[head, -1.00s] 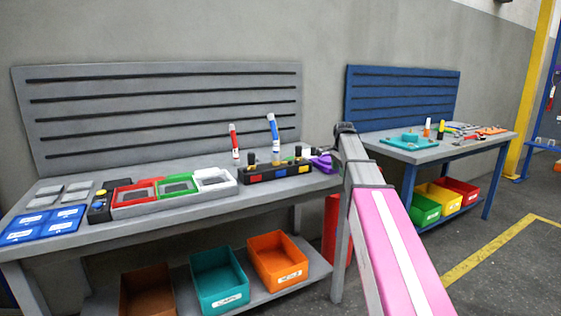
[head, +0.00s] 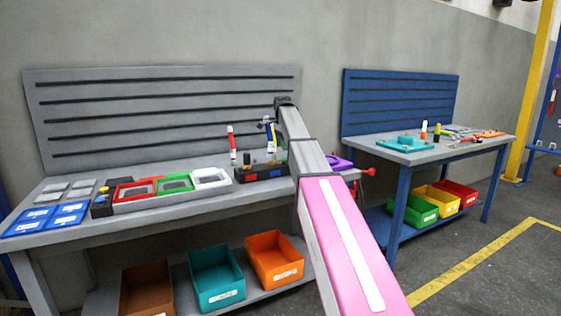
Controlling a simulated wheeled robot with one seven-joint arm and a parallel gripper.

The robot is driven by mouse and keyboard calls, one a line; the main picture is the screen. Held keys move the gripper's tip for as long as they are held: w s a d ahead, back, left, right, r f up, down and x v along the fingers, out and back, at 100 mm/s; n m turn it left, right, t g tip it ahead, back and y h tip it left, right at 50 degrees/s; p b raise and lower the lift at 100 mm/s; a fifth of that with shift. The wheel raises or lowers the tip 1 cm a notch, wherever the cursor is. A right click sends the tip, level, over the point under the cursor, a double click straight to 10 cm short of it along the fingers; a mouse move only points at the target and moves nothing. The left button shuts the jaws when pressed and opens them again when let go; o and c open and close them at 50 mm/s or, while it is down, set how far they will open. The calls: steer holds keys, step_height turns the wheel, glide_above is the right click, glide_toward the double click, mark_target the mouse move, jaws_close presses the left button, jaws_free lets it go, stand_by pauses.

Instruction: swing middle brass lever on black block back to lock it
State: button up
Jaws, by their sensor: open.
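The black block (head: 255,176) with coloured squares on its front sits at the right part of the grey bench. A black-topped post (head: 247,158) stands at its left. At its middle is a small brass piece (head: 271,159), below or in front of an upright blue-and-white stick (head: 270,138); I cannot tell if they join. The lever's exact angle is too small to tell. My arm covers the block's right end. My gripper (head: 264,123) shows only as a small dark shape left of the arm's end, beside the blue stick's top, above the block. It is open and apart from the brass piece.
A red-and-white stick (head: 232,146) stands near the block's left end. White (head: 211,178), green and red trays lie further left. A purple part (head: 340,162) and a red knob (head: 369,172) are right of my arm. The slotted grey back panel (head: 160,112) stands behind.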

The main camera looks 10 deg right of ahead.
step_height(320, 180, down, 7)
steer(key=shift+f, duration=0.15)
stand_by(0.4)
jaws_close()
